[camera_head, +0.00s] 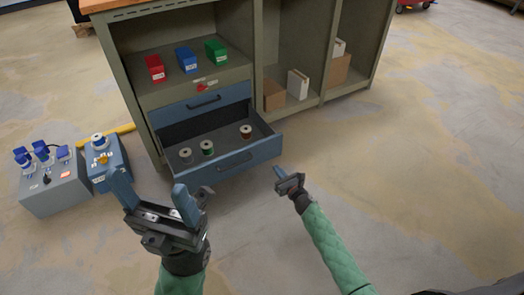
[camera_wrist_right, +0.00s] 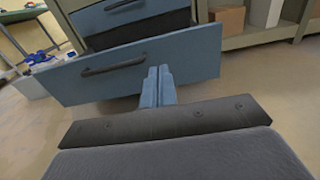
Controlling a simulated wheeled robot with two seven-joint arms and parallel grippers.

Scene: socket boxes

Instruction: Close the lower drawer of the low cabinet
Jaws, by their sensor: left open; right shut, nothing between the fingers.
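The low cabinet (camera_head: 126,95) is olive green with blue drawer fronts. Its lower drawer (camera_head: 240,163) is pulled out and holds several spools. The drawer front (camera_wrist_right: 100,73) also fills much of the right wrist view, with a dark bar handle (camera_wrist_right: 113,64). The upper drawer (camera_head: 185,112) is shut. My right gripper (camera_head: 279,174) is shut and empty, just right of the drawer front; in the wrist view its fingers (camera_wrist_right: 158,82) overlap the front's right part. I cannot tell if they touch. My left gripper (camera_head: 147,192) is open and empty, in front and left of the drawer.
A grey socket box (camera_head: 55,194) and a blue one (camera_head: 108,168) stand on the floor at the left, with a yellow bar (camera_head: 112,131) behind. Red, blue and green boxes (camera_head: 186,61) sit on the cabinet's shelf. The floor in front and right is clear.

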